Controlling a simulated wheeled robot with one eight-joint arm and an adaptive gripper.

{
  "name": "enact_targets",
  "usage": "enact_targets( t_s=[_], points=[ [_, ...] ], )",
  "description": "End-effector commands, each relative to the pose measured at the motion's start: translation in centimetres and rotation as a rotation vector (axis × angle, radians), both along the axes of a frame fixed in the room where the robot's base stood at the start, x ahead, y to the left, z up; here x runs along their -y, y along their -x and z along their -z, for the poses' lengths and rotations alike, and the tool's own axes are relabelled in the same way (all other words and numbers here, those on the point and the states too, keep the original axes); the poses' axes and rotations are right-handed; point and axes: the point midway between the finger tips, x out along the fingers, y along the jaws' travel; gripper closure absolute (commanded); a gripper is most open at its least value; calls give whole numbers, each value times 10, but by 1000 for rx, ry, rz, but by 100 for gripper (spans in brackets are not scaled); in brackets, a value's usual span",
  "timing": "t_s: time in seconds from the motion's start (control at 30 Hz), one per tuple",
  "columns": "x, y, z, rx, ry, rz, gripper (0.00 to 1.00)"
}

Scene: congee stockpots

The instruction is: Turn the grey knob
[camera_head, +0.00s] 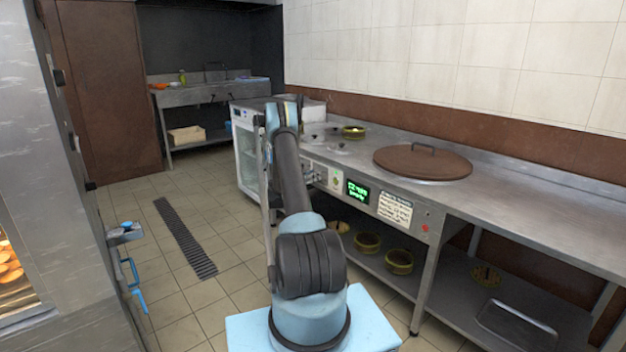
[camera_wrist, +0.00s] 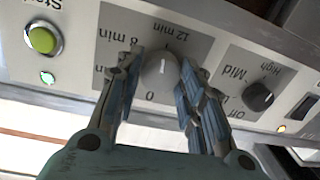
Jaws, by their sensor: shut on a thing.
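The grey knob (camera_wrist: 160,70) is in the upper middle of the wrist view, on a panel plate with "0", "8 min" and "12 min" marks. My gripper (camera_wrist: 161,78) reaches up to it, with one finger on each side, and is shut on the knob. The knob's white pointer line points up toward the "12 min" side of the plate. In the head view my arm extends to the counter's front panel, and the knob and the fingertips are hidden behind it or too small to tell.
A black knob (camera_wrist: 257,97) marked "Mid" and "High" sits to the right, and a green button (camera_wrist: 43,39) to the left. In the head view, a brown round lid (camera_head: 422,162) lies on the steel counter (camera_head: 520,190). Floor left of my arm is clear around a drain grate (camera_head: 186,238).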

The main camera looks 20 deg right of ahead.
Motion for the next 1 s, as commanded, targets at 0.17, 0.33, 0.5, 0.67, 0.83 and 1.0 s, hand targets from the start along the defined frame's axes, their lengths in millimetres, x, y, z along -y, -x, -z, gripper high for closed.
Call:
enact_targets(
  t_s=[0.17,0.33,0.5,0.67,0.83,1.0],
  points=[
    [0,0,2,116,-45,0,88],
    [0,0,2,197,-74,-1,88],
    [0,-1,2,246,-91,0,88],
    [0,-1,2,266,-98,-1,88],
    [0,-1,1,271,-99,-1,88],
    [0,-1,1,270,-99,-1,88]
  ],
)
